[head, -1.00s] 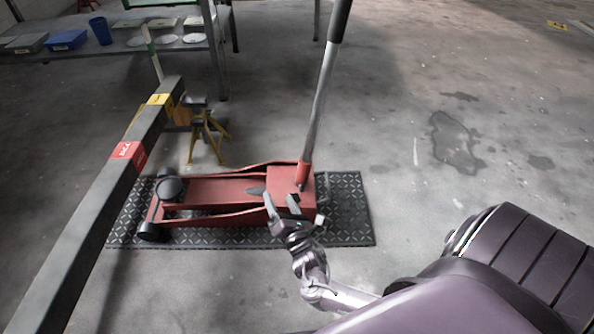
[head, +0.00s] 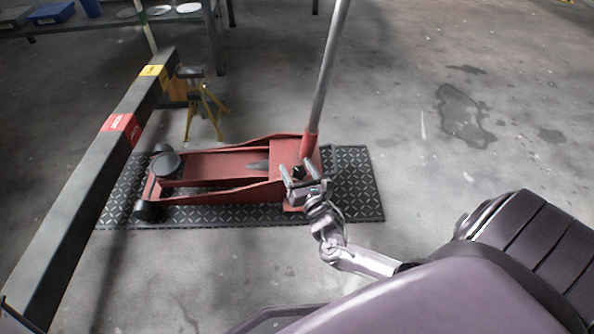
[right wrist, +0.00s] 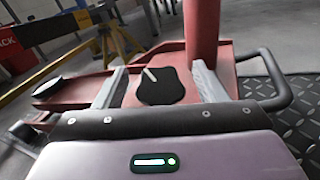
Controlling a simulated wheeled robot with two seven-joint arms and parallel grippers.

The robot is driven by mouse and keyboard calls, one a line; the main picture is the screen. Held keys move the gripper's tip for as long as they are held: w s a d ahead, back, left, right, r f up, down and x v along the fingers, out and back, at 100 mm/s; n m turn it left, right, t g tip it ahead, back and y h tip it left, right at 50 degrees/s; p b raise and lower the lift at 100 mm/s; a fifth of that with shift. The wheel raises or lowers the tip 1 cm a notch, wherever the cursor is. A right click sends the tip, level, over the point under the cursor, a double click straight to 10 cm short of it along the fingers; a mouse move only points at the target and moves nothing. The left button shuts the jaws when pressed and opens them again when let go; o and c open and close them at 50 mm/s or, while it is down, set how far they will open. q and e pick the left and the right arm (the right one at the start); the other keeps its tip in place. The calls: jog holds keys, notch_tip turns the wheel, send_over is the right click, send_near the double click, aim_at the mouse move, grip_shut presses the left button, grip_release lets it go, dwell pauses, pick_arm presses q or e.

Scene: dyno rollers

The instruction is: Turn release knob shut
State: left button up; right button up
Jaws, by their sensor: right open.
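The red floor jack (head: 220,168) lies on a dark tread mat, its long handle (head: 328,80) rising from its right end. In the right wrist view a black knob (right wrist: 158,92) with a white pointer mark sits on the jack's red body, just in front of the handle socket (right wrist: 201,35). I take it to be the release knob. The pointer slants up to the left. My right gripper (head: 297,170) is open over the jack's right end. Its two fingers (right wrist: 158,75) stand on either side of the knob, apart from it as far as I can tell. My left gripper is out of view.
A dark beam (head: 75,185) with red and yellow labels runs along the left. A yellow jack stand (head: 203,105) stands behind the jack. The tread mat (head: 355,185) lies under the jack. A workbench (head: 110,22) is at the back left. The floor to the right is clear.

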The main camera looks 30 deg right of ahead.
jog(key=shift+w+d, duration=0.15)
jog(key=shift+w, duration=0.45)
jog(key=shift+c, duration=0.3)
jog(key=c, duration=0.9)
jog(key=m+h+p, duration=0.1)
jog(key=m+g+h+p, duration=0.1)
jog(key=m+p, duration=0.1)
jog(key=shift+d+r, duration=0.1)
jog(key=shift+r, duration=0.15)
jog(key=shift+c, duration=0.2)
jog(key=shift+f+m+g+h+p, duration=0.1)
jog(key=shift+m+g+h+p, duration=0.3)
jog(key=shift+m+h, duration=0.15)
jog(key=shift+s+f, duration=0.1)
jog(key=shift+f, duration=0.05)
jog(key=shift+d, duration=0.1)
